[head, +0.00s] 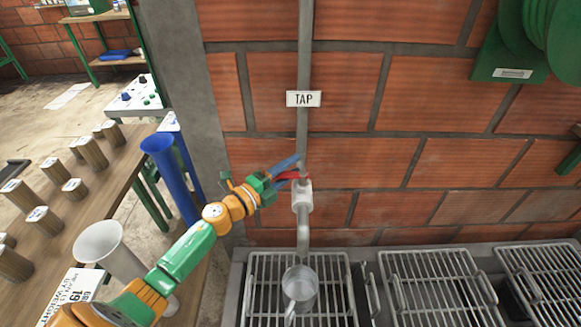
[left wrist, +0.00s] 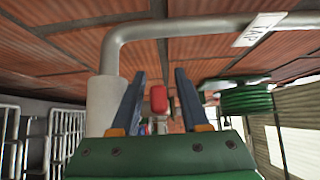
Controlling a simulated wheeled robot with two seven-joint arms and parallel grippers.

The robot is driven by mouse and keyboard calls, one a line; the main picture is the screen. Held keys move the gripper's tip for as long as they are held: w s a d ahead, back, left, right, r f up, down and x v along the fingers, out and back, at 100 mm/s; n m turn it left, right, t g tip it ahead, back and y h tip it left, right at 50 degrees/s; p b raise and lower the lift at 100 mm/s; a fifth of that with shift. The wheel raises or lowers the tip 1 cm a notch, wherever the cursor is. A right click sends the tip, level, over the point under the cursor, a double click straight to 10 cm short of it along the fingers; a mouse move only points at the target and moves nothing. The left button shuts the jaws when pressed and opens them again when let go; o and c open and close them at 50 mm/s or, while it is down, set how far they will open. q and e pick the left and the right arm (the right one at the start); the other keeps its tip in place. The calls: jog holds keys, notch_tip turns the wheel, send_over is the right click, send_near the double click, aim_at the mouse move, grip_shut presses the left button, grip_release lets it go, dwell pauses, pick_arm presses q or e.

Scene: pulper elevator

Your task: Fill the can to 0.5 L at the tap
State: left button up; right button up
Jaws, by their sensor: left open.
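The tap (head: 302,196) is a grey valve and pipe on the brick wall, below a TAP sign (head: 304,99). Its red handle (head: 291,176) points left. A grey metal can (head: 300,284) stands on the grate directly under the spout, its handle toward me; I cannot tell if water is in it. My left gripper (head: 289,167) is open at the red handle. In the left wrist view, the red handle (left wrist: 158,98) shows between the two blue fingers, apart from both. My right gripper is not in view.
Metal grates (head: 430,292) run along the wall's foot to the right. A green hose reel (head: 540,40) hangs at upper right. At left, a wooden table (head: 118,190) holds several wooden cylinders, and a blue funnel-topped tube (head: 172,175) stands close to my left arm.

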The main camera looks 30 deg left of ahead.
pick_arm(q)
jog(key=shift+s+r, duration=0.1)
jog(key=shift+s, duration=0.1)
jog(key=shift+c, duration=0.4)
jog(key=shift+w, duration=0.1)
grip_shut()
dwell(0.6)
